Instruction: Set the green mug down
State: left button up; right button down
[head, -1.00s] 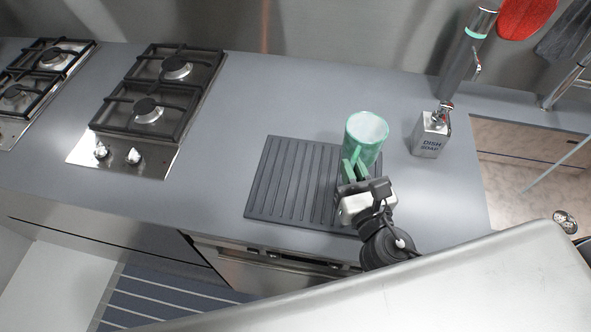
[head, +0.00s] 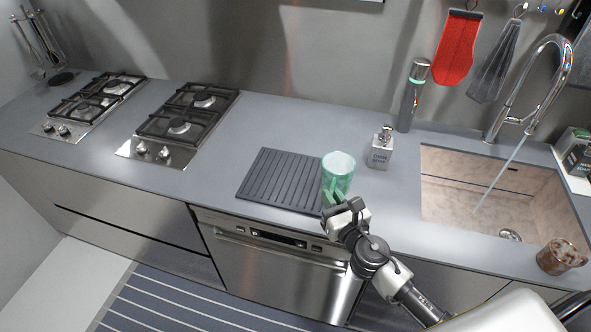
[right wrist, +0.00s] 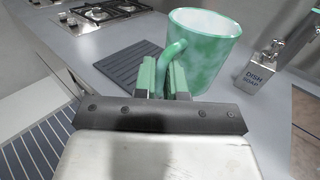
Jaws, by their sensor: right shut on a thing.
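The green mug (head: 338,170) is upright, with a pale inside, over the right edge of the dark ribbed drying mat (head: 268,181). My right gripper (head: 332,200) is shut on the mug's handle from the front. In the right wrist view, the mug (right wrist: 207,55) stands beyond the fingers (right wrist: 165,78), its handle between them. I cannot tell whether the mug's base touches the counter or mat. My left gripper is not in view.
A dish soap bottle (head: 381,148) stands right of the mug, with a tall grey flask (head: 411,95) behind it. The sink (head: 470,190) opens further right, and a brown mug (head: 559,257) sits at its front right. Gas hobs (head: 185,118) lie left. Bare counter (head: 395,205) lies between mug and sink.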

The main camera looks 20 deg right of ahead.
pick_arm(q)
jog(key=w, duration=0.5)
pick_arm(e)
jog(key=w+a+f+b, duration=0.1)
jog(key=w+f+b, duration=0.1)
jog(key=w, duration=0.2)
jog(key=w+a+f+b, duration=0.1)
jog(key=w+f+b, duration=0.1)
jog(key=w, duration=0.2)
jog(key=w+a+f+b, duration=0.2)
jog(key=w+f, duration=0.1)
jog(key=w, duration=0.2)
jog(key=shift+f, duration=0.1)
jog(key=shift+w+a, duration=0.1)
jog(key=shift+f+b, duration=0.2)
jog(key=shift+b, duration=0.1)
notch_tip(320, 180, down, 4)
jog(key=b, duration=0.3)
jog(key=shift+r+b, duration=0.15)
jog(key=shift+b, duration=0.15)
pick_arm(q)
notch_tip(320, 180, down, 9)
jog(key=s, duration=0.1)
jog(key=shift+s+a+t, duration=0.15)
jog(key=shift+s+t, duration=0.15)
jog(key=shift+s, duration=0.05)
pick_arm(e)
jog(key=shift+r, duration=0.15)
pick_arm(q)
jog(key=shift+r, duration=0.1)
